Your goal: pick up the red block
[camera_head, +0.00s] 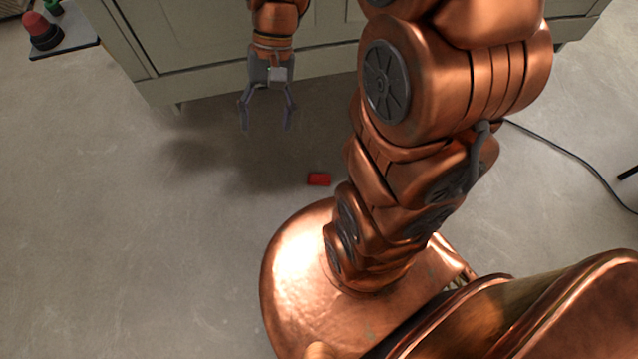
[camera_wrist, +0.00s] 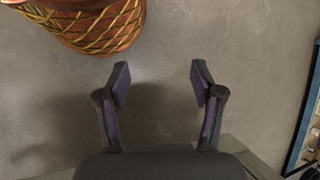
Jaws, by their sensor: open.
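The red block (camera_head: 319,179) is small and lies on the grey floor in the head view, close to the copper base of my body. My gripper (camera_head: 267,128) hangs fingers down, above and to the left of the block in that picture, apart from it. The fingers are spread with nothing between them. In the wrist view my gripper (camera_wrist: 160,82) also shows both fingers apart over bare floor. The red block does not show in the wrist view.
A grey-green cabinet (camera_head: 200,65) stands just behind my gripper. A low dark surface (camera_head: 66,42) at the top left bears a red item (camera_head: 42,32). A dark cable (camera_head: 575,158) runs along the floor at the right. The floor left of the block is clear.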

